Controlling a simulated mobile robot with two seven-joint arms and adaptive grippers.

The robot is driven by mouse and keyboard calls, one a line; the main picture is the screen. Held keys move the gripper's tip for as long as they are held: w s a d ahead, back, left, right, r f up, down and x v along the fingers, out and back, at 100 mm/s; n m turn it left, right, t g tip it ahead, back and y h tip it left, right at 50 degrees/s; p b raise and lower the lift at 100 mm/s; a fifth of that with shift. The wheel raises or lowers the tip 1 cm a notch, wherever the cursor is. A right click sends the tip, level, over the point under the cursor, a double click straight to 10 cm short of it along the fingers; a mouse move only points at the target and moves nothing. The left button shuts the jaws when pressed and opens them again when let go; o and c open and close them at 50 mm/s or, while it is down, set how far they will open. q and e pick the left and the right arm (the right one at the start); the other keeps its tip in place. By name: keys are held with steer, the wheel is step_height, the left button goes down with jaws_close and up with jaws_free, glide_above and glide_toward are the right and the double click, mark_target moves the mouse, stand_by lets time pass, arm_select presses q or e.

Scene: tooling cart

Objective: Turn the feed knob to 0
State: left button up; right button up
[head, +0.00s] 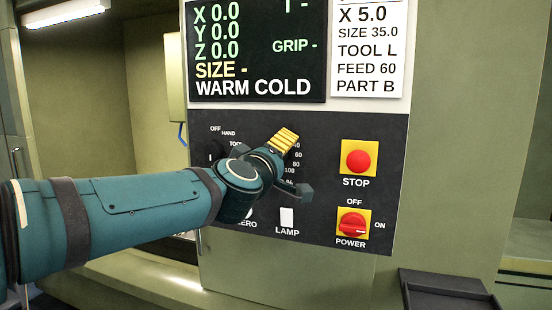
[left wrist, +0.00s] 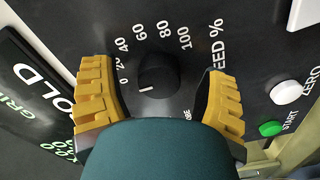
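The feed knob (left wrist: 158,72) is black and round, inside a white percent scale from 0 to 100, in the left wrist view. Its short white mark lies on the side near the 0 (left wrist: 124,81); I cannot tell if it lines up exactly. My left gripper (left wrist: 156,82) is open, with one yellow finger on each side of the knob and gaps to both. In the head view my left gripper (head: 284,140) is at the control panel (head: 320,130) and hides the knob and part of the scale. My right gripper is not in view.
A red stop button (head: 359,159) and a red power knob (head: 352,223) sit right of my gripper. A white lamp switch (head: 287,217) is below. The green start button (left wrist: 271,128) is in the wrist view. A card (head: 368,45) reads FEED 60. A dark tray (head: 445,283) is lower right.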

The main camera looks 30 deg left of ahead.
arm_select(q)
steer(key=shift+s, duration=0.1)
steer(key=v, duration=1.2)
stand_by(0.5)
